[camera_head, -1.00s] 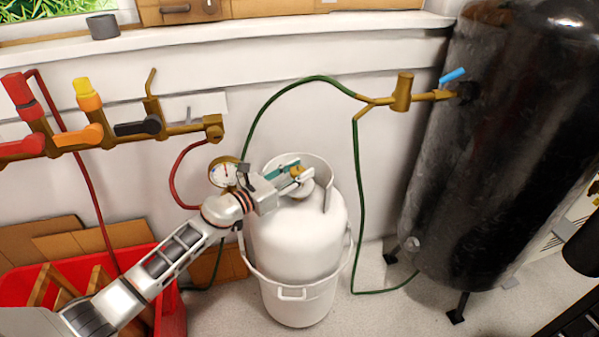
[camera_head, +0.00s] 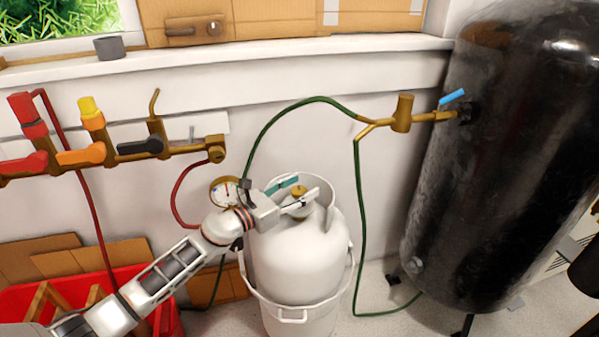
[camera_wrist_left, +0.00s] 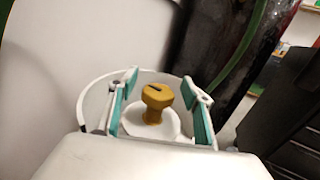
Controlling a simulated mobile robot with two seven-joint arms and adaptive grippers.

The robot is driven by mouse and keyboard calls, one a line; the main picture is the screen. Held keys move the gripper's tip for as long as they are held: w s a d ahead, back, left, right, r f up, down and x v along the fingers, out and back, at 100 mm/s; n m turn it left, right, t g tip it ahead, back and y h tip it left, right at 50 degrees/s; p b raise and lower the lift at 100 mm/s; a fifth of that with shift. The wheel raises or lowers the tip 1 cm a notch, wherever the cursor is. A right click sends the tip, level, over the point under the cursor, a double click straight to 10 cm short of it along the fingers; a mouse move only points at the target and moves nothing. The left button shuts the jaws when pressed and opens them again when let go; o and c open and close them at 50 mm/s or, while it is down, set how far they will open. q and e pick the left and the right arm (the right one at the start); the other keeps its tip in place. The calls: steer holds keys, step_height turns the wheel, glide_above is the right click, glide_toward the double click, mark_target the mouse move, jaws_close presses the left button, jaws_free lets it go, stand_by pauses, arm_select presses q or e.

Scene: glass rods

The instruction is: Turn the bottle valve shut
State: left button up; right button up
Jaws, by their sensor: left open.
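My left gripper (camera_head: 301,187) is open at the bottle's top. Its teal-padded fingers (camera_wrist_left: 161,80) stand on either side of the knob, with a visible gap on each side. The knob sits nearer the left finger in that view. My right gripper is not in view.
A pressure gauge (camera_head: 225,190) is beside my left wrist. A large black tank (camera_head: 490,170) stands right. A valve manifold (camera_head: 180,146) is on the left wall, above a red crate (camera_head: 60,290).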

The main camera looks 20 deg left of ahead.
mark_target(300, 189)
arm_select(q)
steer(key=r, duration=0.3)
steer(key=shift+w+d+r, duration=0.1)
steer(key=shift+d+r, duration=0.05)
steer(key=shift+d, duration=0.15)
steer(key=shift+a+r, duration=0.3)
steer(key=shift+r, duration=2.55)
